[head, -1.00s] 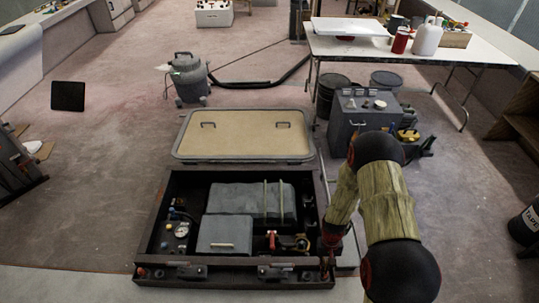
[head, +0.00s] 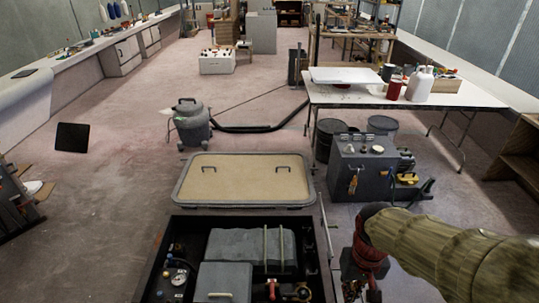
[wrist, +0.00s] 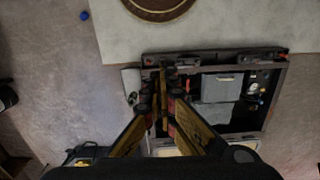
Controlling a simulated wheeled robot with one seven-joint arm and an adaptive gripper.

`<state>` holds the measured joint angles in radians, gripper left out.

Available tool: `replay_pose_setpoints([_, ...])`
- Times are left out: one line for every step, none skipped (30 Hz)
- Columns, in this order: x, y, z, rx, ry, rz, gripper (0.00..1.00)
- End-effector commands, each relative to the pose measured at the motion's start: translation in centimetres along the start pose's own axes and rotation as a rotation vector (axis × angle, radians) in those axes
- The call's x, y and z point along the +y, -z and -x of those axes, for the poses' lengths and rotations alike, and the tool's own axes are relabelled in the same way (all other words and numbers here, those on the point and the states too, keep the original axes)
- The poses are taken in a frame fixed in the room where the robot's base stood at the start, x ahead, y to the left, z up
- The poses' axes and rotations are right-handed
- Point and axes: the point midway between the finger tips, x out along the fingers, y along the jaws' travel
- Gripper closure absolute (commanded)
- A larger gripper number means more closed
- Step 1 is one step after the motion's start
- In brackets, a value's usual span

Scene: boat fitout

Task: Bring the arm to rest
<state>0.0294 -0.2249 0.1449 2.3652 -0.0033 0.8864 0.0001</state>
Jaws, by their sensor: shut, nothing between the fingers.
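My arm, wrapped in a tan padded sleeve, enters the head view at the lower right. My gripper (wrist: 162,88) points away from the wrist camera in the wrist view. Its fingers are shut with nothing held. In the head view the gripper hangs at the bottom edge, partly cut off, to the right of the open bay. The open dark bay (head: 158,262) holds grey boxes, a gauge and fittings.
A tan hatch panel (head: 243,180) lies behind the bay. A grey cabinet (head: 361,170) stands near my arm on the right, with a white table (head: 455,98) behind it. A vacuum (head: 193,122) with a hose stands further back. The left floor is mostly clear.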

Motion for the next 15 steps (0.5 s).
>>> replay_pose_setpoints([-0.1,-0.7,1.8,0.043,0.001,0.002,1.0])
replay_pose_setpoints([-0.1,-1.0,2.7,0.066,0.001,0.003,1.0])
replay_pose_setpoints([-0.2,-1.5,3.8,0.098,0.001,0.005,1.0])
replay_pose_setpoints([-0.2,-1.7,4.6,0.125,0.002,0.006,1.0])
replay_pose_setpoints([-0.3,-2.0,5.4,0.152,0.002,0.007,1.0])
replay_pose_setpoints([-0.3,-2.4,6.5,0.19,0.003,0.009,1.0])
replay_pose_setpoints([-0.4,-2.6,7.4,0.219,0.003,0.01,1.0])
replay_pose_setpoints([-0.4,-2.9,8.2,0.247,0.004,0.011,1.0])
replay_pose_setpoints([-0.5,-3.1,9.4,0.286,0.004,0.013,1.0])
replay_pose_setpoints([-0.5,-3.3,10.2,0.315,0.004,0.014,1.0])
replay_pose_setpoints([-0.5,-3.5,11.0,0.342,0.005,0.015,1.0])
replay_pose_setpoints([-0.6,-3.7,12.1,0.378,0.005,0.017,1.0])
replay_pose_setpoints([-0.6,-3.8,12.9,0.404,0.006,0.018,1.0])
replay_pose_setpoints([-0.6,-3.9,13.7,0.429,0.006,0.019,1.0])
replay_pose_setpoints([-0.7,-4.0,14.7,0.457,0.007,0.02,1.0])
